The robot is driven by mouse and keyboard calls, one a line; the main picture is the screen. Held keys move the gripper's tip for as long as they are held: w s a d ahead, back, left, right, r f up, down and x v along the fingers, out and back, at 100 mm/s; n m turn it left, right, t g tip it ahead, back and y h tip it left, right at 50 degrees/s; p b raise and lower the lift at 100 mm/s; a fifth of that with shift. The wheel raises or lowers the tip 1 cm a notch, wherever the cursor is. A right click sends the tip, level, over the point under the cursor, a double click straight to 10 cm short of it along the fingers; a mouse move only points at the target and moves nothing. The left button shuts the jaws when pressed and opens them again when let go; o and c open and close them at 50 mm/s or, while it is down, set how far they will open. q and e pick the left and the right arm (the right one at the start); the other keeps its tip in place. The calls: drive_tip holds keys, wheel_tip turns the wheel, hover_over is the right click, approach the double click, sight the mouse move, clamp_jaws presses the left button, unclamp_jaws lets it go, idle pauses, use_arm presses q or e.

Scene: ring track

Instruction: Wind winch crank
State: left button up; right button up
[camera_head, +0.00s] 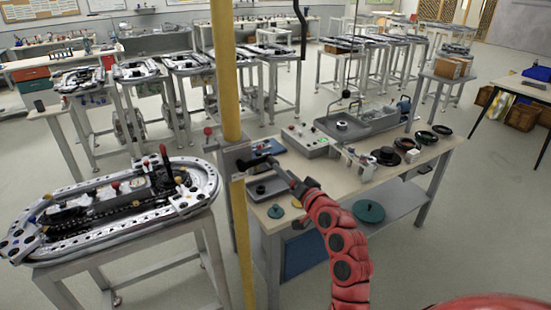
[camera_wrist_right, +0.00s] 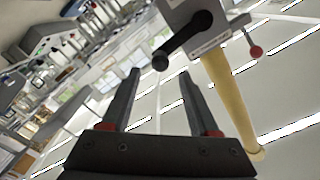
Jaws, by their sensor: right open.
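The winch is a grey box (camera_head: 235,160) fixed to a yellow post (camera_head: 231,80); the box also shows at the top of the right wrist view (camera_wrist_right: 185,12). Its black crank (camera_wrist_right: 185,40) sticks out from the box and ends in a round black knob (camera_wrist_right: 160,62). A lever with a red ball (camera_wrist_right: 255,52) is on the box's other side. My right gripper (camera_head: 271,162) is open and empty, pointing at the winch. In the wrist view the knob shows between its fingertips (camera_wrist_right: 159,74), with no grip on it. My left gripper is out of view.
A workbench (camera_head: 330,180) with trays, a grey control box (camera_head: 305,139) and black rings stands right behind the post. An oval track unit (camera_head: 110,205) on a stand is at the left. Open floor lies between the stands.

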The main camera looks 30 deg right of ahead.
sight(257, 164)
drive_tip(key=shift+w+a+p, duration=0.1)
drive_tip(key=shift+w+p, duration=0.6)
drive_tip(key=shift+w, duration=2.4)
clamp_jaws()
